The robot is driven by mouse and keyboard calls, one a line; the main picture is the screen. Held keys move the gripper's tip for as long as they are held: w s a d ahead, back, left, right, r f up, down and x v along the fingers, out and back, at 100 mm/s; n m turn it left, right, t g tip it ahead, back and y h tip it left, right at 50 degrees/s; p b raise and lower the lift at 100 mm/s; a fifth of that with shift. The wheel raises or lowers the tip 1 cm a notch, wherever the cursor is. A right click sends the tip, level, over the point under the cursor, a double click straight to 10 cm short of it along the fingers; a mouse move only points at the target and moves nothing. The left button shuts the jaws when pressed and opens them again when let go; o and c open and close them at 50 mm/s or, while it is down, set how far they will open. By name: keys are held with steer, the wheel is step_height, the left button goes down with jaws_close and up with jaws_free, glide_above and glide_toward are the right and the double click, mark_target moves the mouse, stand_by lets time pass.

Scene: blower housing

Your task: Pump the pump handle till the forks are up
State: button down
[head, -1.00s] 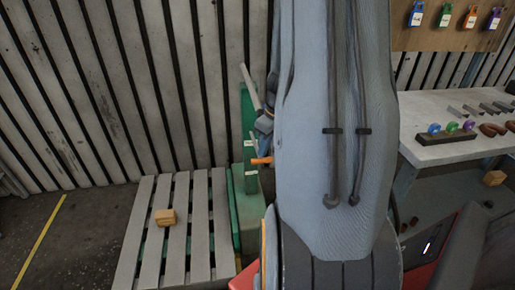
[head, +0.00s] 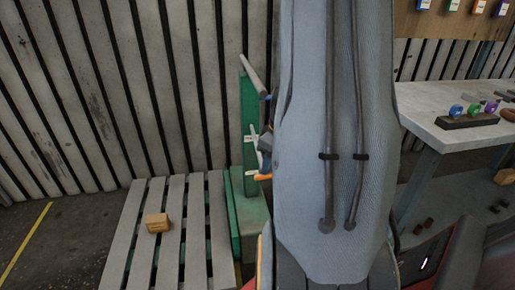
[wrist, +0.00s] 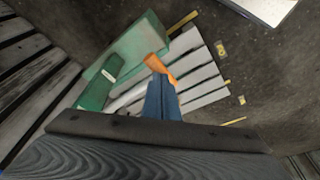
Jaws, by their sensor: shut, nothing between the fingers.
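A green pallet jack (head: 250,205) stands at the right side of a grey slatted pallet (head: 173,215). Its upright green mast (head: 248,110) carries white tags. A grey bar, seemingly the pump handle (head: 252,74), slants up left from the mast top; it also shows beside the mast in the wrist view (wrist: 124,100). Green shows between the slats, but the forks' height cannot be told. My gripper (head: 262,177), blue with orange tips, is right of the mast near the lower tag, partly hidden by my arm. In the wrist view my gripper (wrist: 157,66) is shut and empty, right of the bar.
A wooden block (head: 157,223) sits on the pallet. A workbench (head: 450,125) with small coloured items stands at the right. A corrugated wall (head: 120,90) is close behind. The floor left of the pallet is clear, with a yellow line (head: 27,245).

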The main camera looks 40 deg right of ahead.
step_height(320, 180, up, 11)
steer(key=p, duration=0.9)
steer(key=shift+r+p, duration=0.15)
steer(key=shift+p, duration=0.2)
steer(key=shift+r, duration=0.1)
step_height(320, 180, up, 5)
steer(key=p, duration=0.4)
steer(key=s+a+m, duration=0.1)
steer(key=s+a, duration=0.2)
steer(key=a, duration=0.6)
steer(key=s+a+r+m+g, duration=0.1)
steer(key=s+a, duration=0.1)
steer(key=a, duration=0.8)
steer(key=s+a+r+g, duration=0.1)
steer(key=s+a, duration=0.2)
steer(key=a, duration=0.6)
steer(key=shift+s+a+m+h, duration=0.3)
steer(key=shift+a+m, duration=0.1)
